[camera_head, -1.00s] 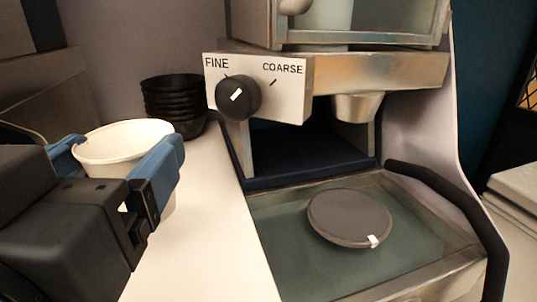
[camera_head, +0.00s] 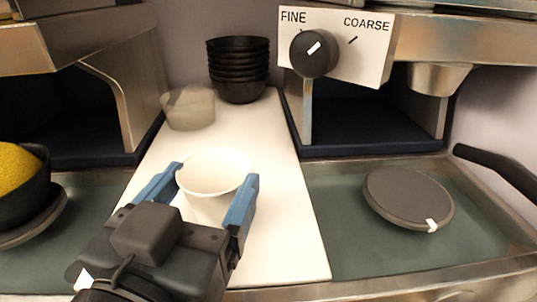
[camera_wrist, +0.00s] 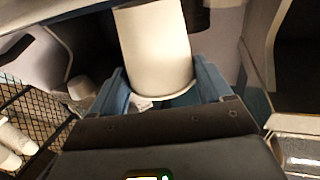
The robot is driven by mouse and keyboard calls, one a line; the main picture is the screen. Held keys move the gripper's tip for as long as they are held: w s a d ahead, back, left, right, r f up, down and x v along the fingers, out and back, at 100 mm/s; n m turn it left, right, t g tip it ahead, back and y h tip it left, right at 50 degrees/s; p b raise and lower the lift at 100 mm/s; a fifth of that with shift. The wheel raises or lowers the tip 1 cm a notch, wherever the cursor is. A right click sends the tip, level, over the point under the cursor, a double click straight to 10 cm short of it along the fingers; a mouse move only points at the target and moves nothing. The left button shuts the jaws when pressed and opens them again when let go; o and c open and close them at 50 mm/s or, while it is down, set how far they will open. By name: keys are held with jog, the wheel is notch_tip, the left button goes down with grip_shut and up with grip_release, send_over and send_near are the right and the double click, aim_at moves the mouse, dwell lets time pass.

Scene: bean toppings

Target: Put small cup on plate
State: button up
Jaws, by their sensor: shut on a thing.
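My gripper (camera_head: 205,200) is shut on a white cup (camera_head: 213,172), with one blue finger on each side of it. The cup is upright, open end up, over the white counter strip. The wrist view shows the cup (camera_wrist: 155,48) between the blue fingers. A dark grey round plate (camera_head: 405,197) with a small white tab lies empty on the green surface at right, below the grinder knob and spout. The cup is to the left of this plate and apart from it.
A translucent cup (camera_head: 188,108) and a stack of black bowls (camera_head: 238,68) stand at the back of the white counter (camera_head: 285,225). At left, a black bowl (camera_head: 22,205) of yellow grains sits on another dark plate (camera_head: 45,222). A black handle (camera_head: 495,175) juts out at right.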

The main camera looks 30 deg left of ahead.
jog(key=shift+f, duration=0.25)
jog(key=shift+f, duration=0.15)
jog(key=o, duration=0.9)
